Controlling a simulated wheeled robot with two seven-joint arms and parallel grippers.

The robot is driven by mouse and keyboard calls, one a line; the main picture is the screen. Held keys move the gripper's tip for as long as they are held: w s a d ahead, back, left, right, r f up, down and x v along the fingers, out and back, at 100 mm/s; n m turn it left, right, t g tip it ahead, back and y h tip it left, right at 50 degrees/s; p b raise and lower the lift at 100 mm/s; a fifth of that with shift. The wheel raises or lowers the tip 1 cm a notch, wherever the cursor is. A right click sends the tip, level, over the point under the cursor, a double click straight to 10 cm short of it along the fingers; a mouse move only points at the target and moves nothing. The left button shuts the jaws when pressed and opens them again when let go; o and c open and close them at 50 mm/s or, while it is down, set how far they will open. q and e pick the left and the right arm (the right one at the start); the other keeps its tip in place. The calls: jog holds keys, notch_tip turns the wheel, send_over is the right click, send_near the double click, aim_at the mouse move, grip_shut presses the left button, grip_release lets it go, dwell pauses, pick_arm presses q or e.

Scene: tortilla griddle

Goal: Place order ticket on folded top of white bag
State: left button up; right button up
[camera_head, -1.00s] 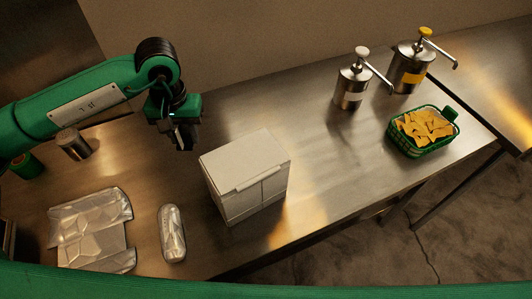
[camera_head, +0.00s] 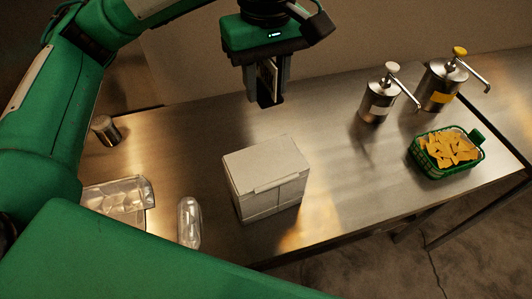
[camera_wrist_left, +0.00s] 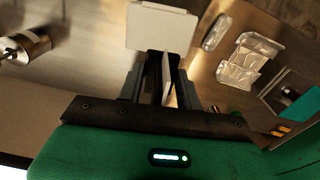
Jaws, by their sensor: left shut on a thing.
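The white bag (camera_head: 262,203) stands upright on the steel counter, with a folded flap across its flat top. It also shows in the left wrist view (camera_wrist_left: 163,28), beyond the fingertips. My left gripper (camera_head: 269,98) is above and behind the bag in the head view, fingers pointing down, clear of it. It is shut on the order ticket (camera_head: 267,74), a thin pale slip held on edge and mostly hidden by the fingers. The ticket shows edge-on between the fingers in the left wrist view (camera_wrist_left: 167,76). My right gripper is out of view.
Foil-like packages (camera_head: 118,198) and a clear oblong package (camera_head: 189,222) lie left of the bag. A small metal can (camera_head: 105,130) stands farther back. Two pump dispensers (camera_head: 378,97) (camera_head: 437,88) and a green chip basket (camera_head: 447,154) stand right. Counter around the bag is clear.

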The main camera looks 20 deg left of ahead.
pick_arm(q)
jog(key=p, duration=0.3)
send_over(266, 163)
notch_tip(266, 163, down, 14)
jog(key=shift+f, duration=0.25)
notch_tip(266, 163, down, 4)
jog(key=shift+r+p, duration=0.15)
jog(key=shift+p, duration=0.35)
jog(key=shift+f, duration=0.2)
jog(key=shift+f+b, duration=0.1)
jog(key=shift+b, duration=0.2)
jog(key=o, duration=1)
jog(key=shift+c, duration=0.2)
